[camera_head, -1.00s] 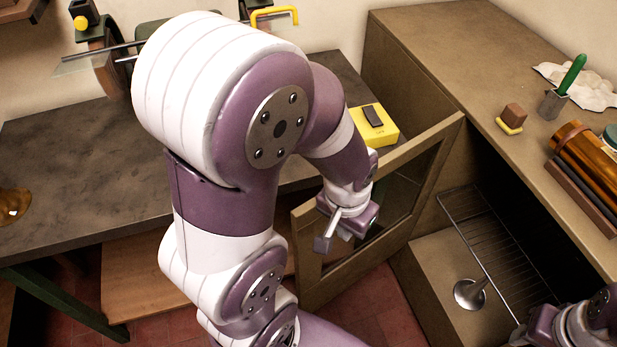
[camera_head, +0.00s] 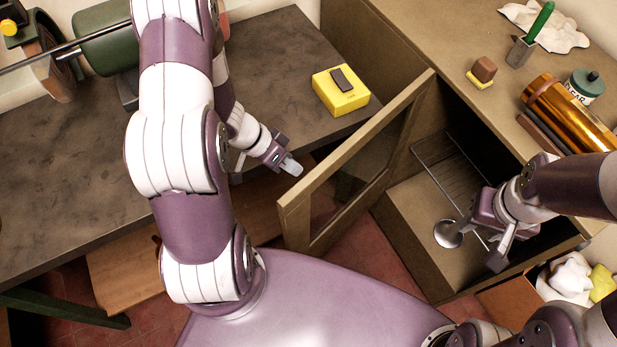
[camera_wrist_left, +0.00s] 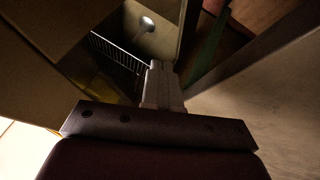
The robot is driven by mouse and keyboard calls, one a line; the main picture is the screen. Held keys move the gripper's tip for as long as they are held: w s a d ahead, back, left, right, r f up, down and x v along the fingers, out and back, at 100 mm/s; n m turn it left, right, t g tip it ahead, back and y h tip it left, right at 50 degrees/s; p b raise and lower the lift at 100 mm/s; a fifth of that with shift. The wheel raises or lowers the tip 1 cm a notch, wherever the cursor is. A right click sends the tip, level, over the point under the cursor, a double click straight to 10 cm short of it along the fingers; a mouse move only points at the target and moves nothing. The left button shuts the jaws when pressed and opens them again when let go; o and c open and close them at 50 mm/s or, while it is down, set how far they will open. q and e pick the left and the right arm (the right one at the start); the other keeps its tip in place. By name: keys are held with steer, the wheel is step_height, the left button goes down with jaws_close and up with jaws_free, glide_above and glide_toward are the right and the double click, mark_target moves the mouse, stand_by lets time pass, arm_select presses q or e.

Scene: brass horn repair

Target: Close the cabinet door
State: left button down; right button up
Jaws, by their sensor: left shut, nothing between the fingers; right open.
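The cabinet door (camera_head: 362,134) is a brown wooden frame with a glass pane. It stands open, swung out from the left side of the cabinet opening toward me. The cabinet (camera_head: 408,207) is at the right, with its dark inside showing. My left gripper (camera_head: 293,168) is shut and empty, on the left side of the door near its free end, seemingly apart from it. Its closed fingers also show in the left wrist view (camera_wrist_left: 160,85). My right gripper (camera_head: 497,250) is open and empty at the front of the cabinet opening, partly hiding the inside.
Inside the cabinet are a wire rack (camera_head: 445,165) and a silver funnel-shaped piece (camera_head: 447,234). The grey bench (camera_head: 275,75) behind my left gripper holds a yellow box (camera_head: 340,92). A bin with crumpled cloths (camera_head: 572,278) stands at the lower right.

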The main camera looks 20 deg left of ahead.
arm_select(q)
steer(key=s+d+b+x, duration=0.1)
steer(key=s+b+x, duration=0.1)
steer(key=x, duration=0.8)
steer(key=shift+w+h, duration=0.25)
steer(key=shift+h, duration=0.05)
steer(key=shift+w, duration=0.1)
